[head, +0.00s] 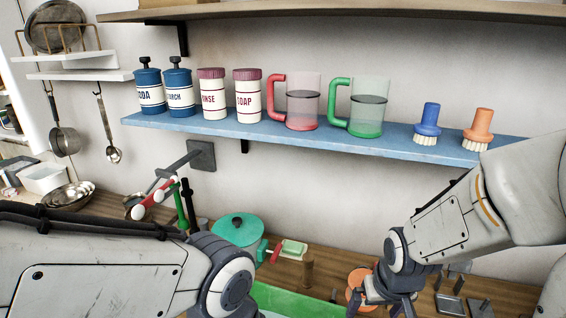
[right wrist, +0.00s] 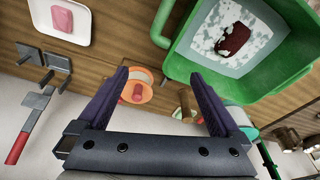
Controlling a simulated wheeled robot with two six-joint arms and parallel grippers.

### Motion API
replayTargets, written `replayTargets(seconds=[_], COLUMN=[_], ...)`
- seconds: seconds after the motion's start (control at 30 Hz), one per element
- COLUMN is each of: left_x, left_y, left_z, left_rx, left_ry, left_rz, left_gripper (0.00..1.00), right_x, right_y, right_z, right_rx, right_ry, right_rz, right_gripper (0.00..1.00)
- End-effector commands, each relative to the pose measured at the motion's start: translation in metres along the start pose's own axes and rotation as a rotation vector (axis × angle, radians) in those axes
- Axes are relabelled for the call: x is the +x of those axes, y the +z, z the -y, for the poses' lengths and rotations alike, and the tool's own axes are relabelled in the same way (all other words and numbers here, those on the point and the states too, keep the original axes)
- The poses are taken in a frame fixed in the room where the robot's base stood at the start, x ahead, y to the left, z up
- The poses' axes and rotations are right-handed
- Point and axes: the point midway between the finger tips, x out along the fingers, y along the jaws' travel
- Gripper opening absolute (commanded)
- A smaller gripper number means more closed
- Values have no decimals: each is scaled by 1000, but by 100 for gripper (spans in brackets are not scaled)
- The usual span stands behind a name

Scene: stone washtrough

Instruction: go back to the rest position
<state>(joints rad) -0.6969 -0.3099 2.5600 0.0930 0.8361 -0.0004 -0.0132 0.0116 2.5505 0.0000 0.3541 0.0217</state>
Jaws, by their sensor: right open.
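My right gripper (head: 385,306) hangs low at the right of the head view, over the wooden counter, partly cut by the lower edge. In the right wrist view its two dark fingers (right wrist: 158,74) stand wide apart with nothing held between them. An orange round piece (right wrist: 140,85) shows beyond the fingers, apart from them as far as I can tell. My left arm crosses the lower left of the head view; its gripper is out of the picture.
A green basin (right wrist: 182,62) with foamy water and a dark red thing lies beside the right gripper. A white dish (right wrist: 58,39) with a pink bar is on the other side. A blue shelf (head: 391,142) with canisters, jugs and brushes runs along the wall above.

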Motion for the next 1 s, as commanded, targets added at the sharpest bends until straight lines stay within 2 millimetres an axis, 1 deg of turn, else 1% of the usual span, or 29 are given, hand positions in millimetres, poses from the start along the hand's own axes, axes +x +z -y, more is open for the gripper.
replayTargets(seconds=[0.03,0.1,0.27,0.47,0.57,0.67,0.8,0.9,1.0], left_x=[0,0,0,0,0,0,0,0,0], left_y=[0,0,0,0,0,0,0,0,0], left_z=[0,0,0,0,0,0,0,0,0], left_rx=[0,0,0,0,0,0,0,0,0], left_ry=[0,0,0,0,0,0,0,0,0], left_rz=[0,0,0,0,0,0,0,0,0], left_gripper=[81,81,81,81,81,81,81,81,81], right_x=[-3,-6,-14,-30,-40,-53,-73,-84,-88], right_y=[3,4,13,30,44,63,96,114,122], right_z=[-7,6,28,61,80,99,122,130,133], right_rx=[-6,-44,-109,-223,-298,-388,-526,-597,-629], right_ry=[5,-7,-28,-61,-81,-104,-136,-149,-154], right_rz=[-10,-2,19,53,75,103,148,175,188], right_gripper=[100,100,100,100,100,100,100,100,100])
